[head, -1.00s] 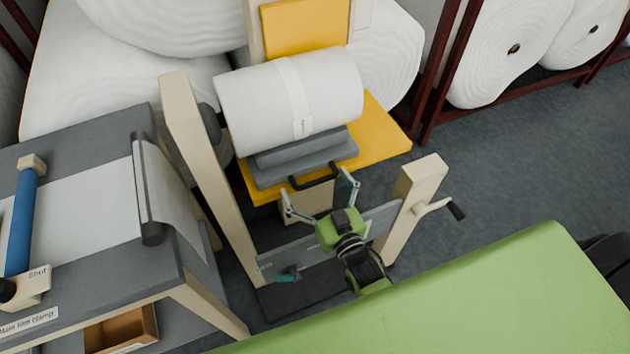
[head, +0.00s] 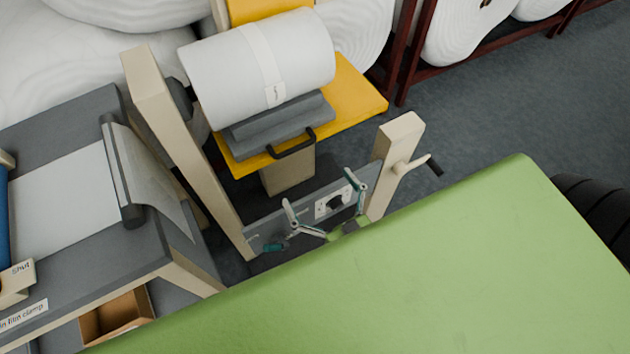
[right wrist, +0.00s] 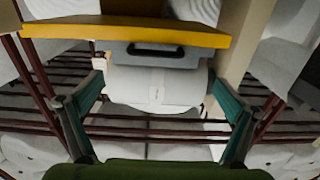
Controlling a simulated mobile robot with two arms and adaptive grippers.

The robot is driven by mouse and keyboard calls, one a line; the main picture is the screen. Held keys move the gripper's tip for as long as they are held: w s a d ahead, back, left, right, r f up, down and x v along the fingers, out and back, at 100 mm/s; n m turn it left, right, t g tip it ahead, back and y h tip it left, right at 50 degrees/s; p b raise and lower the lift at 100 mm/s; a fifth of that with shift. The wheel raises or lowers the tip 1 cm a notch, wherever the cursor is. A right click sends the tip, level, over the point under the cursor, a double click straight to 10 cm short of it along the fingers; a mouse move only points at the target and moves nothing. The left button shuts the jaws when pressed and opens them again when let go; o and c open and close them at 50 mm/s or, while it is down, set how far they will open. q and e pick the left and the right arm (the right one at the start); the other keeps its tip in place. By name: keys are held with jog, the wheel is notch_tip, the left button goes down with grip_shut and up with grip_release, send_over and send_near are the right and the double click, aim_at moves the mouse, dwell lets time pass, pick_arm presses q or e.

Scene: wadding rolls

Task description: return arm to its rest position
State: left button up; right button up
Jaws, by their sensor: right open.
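My right gripper (head: 325,205) is open and empty in the head view, low in front of the grey crossbar (head: 300,206); its body is mostly hidden behind my green body panel. Its spread fingers also show in the right wrist view (right wrist: 158,112), with the white roll (right wrist: 155,88) beyond and between them, apart from them. In the head view the white roll (head: 240,75) lies on a grey cradle (head: 275,122) with a black handle, on a yellow platform (head: 355,95). My left gripper is not in view.
Beige posts (head: 175,130) stand at both ends of the crossbar, the right post (head: 398,150) with a crank handle. A grey table (head: 75,250) with a film roller is at left. Large white rolls sit on dark red racks (head: 410,60) behind.

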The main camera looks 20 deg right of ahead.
dwell(0.3)
jog(key=s+a+f+g, duration=0.1)
jog(key=s+f+g, duration=0.3)
jog(key=f, duration=1)
jog(key=s+f+g, duration=0.4)
jog(key=s+f, duration=0.1)
jog(key=f, duration=0.9)
jog(key=s+d+f+g, duration=0.3)
jog(key=s+f, duration=0.5)
jog(key=s, duration=0.3)
jog(key=s+d+f+n+g+h, duration=0.1)
jog(key=s+d+f+g, duration=0.3)
jog(key=s+f, duration=0.5)
jog(key=shift+s+d+g+h, duration=0.15)
jog(key=shift+s+g+h, duration=0.15)
jog(key=shift+s+g, duration=0.75)
